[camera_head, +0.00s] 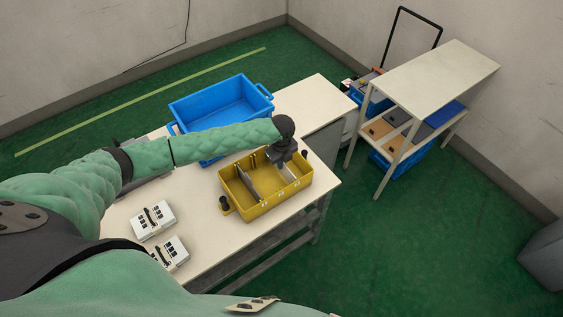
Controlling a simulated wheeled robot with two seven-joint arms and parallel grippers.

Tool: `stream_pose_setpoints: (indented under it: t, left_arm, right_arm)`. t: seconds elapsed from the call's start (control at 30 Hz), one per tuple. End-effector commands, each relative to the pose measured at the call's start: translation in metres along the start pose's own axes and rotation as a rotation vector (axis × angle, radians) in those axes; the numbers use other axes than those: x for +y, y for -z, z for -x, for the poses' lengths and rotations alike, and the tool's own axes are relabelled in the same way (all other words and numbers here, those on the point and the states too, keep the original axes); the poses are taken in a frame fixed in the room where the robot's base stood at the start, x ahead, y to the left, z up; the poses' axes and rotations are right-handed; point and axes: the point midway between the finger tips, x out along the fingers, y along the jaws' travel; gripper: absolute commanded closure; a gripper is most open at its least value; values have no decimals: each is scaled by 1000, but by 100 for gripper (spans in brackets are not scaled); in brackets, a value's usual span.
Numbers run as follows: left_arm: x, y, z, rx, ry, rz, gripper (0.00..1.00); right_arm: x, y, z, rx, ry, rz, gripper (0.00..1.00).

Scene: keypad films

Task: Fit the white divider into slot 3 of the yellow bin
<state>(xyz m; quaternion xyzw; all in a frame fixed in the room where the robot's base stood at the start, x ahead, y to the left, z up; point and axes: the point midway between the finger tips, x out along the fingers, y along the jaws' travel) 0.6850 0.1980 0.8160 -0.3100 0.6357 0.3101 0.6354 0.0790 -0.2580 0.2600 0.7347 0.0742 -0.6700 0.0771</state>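The yellow bin (262,206) stands on the pale table, with its open top facing up. Another pale panel (289,171) shows in the right half, below my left gripper (286,161). My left gripper points down over the far right part of the bin. Its fingers are small and dark, and I cannot tell whether they are shut on the panel. The slot numbers are too small to read. My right gripper is out of view.
A blue crate (222,103) stands behind my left arm. Two white keypad-like boxes (152,221) (170,252) lie on the table (222,247) at the front left. A shelf rack (432,72) stands at the right.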

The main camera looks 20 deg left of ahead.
Motion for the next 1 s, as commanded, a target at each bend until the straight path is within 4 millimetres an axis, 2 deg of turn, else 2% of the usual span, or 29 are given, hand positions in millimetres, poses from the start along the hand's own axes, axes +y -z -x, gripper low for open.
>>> stream_pose_setpoints:
  t: [0.63, 0.7, 0.8, 1.0]
  left_arm:
    - [0, 0, -14, 0, 0, 0, 100]
    - [0, 0, -13, 0, 1, 0, 85]
    - [0, 0, -13, 0, 0, 0, 70]
    - [0, 0, -13, 0, 0, 0, 70]
  right_arm:
    - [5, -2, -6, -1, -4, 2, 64]
    - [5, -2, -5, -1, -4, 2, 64]
    - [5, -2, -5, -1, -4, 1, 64]
    - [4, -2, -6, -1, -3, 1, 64]
